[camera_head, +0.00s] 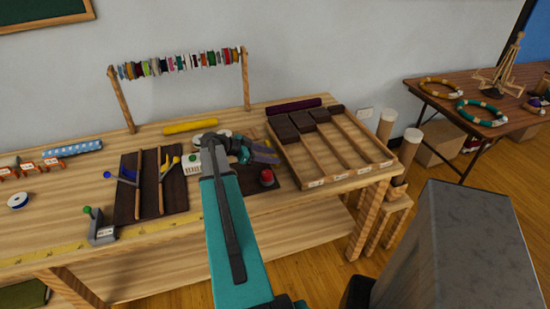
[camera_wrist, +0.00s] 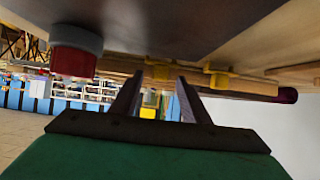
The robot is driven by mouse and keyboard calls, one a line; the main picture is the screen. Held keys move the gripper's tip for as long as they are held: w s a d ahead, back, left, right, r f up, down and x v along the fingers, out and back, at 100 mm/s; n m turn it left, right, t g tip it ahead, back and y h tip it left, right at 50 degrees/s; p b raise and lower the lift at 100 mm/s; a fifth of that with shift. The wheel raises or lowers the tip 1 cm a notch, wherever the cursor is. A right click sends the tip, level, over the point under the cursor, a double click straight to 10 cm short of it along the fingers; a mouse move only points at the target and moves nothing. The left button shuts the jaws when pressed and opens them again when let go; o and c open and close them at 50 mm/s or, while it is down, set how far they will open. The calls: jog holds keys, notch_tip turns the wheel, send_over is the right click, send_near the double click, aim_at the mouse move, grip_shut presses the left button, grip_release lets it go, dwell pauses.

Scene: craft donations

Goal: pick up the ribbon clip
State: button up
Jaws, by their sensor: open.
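My gripper (camera_head: 266,155) is open over the dark mat (camera_head: 291,184) on the workbench, left of the wooden divided tray. In the wrist view, its two fingers (camera_wrist: 160,100) stand apart with nothing clearly held between them. Two small yellow pieces show beyond the fingertips, one near the middle (camera_wrist: 157,68) and one to the right (camera_wrist: 221,80). I cannot tell whether either is the ribbon clip. My arm and gripper hide part of the mat in the head view.
A red-topped object (camera_head: 267,177) stands close to my gripper; it also shows in the wrist view (camera_wrist: 73,62). The divided tray (camera_head: 345,172) with dark blocks is at right. A spool rack (camera_head: 115,92) stands behind. A dark tool holder (camera_head: 128,202) lies at left.

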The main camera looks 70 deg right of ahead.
jog(key=shift+p+x, duration=0.35)
jog(key=shift+x, duration=0.9)
grip_shut()
